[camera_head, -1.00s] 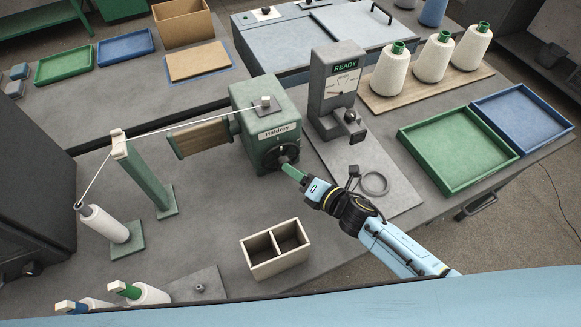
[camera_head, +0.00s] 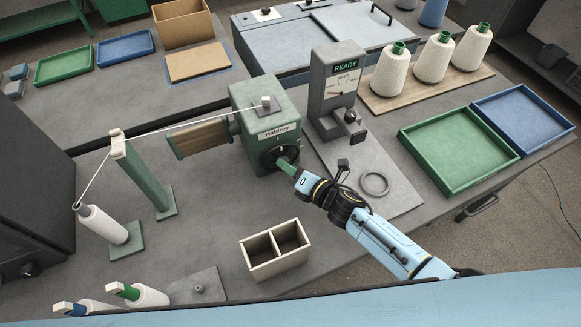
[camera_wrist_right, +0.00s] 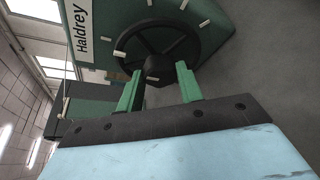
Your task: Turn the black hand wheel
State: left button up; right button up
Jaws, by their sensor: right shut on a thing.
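The black hand wheel (camera_head: 290,151) is on the front face of the green winder housing (camera_head: 258,105) marked "Haldrey". It also shows in the right wrist view (camera_wrist_right: 160,38), with a rim, spokes and a dark middle. My right gripper (camera_head: 282,162) reaches the wheel from the lower right and covers part of it. In the wrist view its green fingers (camera_wrist_right: 158,72) stand either side of a dark part at the lower middle of the wheel, and they are shut on the wheel. The exact contact is hard to see. My left gripper is not in view.
A thread runs over a green post (camera_head: 147,175) to the winder. A divided wooden box (camera_head: 262,268) stands below the wheel. A grey gauge unit (camera_head: 330,95) reading READY and a ring (camera_head: 374,184) are to the right. A green tray (camera_head: 455,150) lies further right.

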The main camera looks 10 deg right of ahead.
jog(key=shift+f+m+y+b, duration=0.3)
jog(key=shift+m+y+b, duration=0.5)
jog(key=shift+m+b, duration=0.75)
jog(key=shift+d+m+t+y+b, duration=0.1)
jog(key=shift+m+t+y+b, duration=0.4)
jog(key=shift+m+b, duration=0.9)
jog(key=o, duration=1)
jog(key=v, duration=1.3)
jog(key=shift+s+d+f, duration=0.1)
jog(key=shift+s+f, duration=0.05)
jog(key=shift+s, duration=0.05)
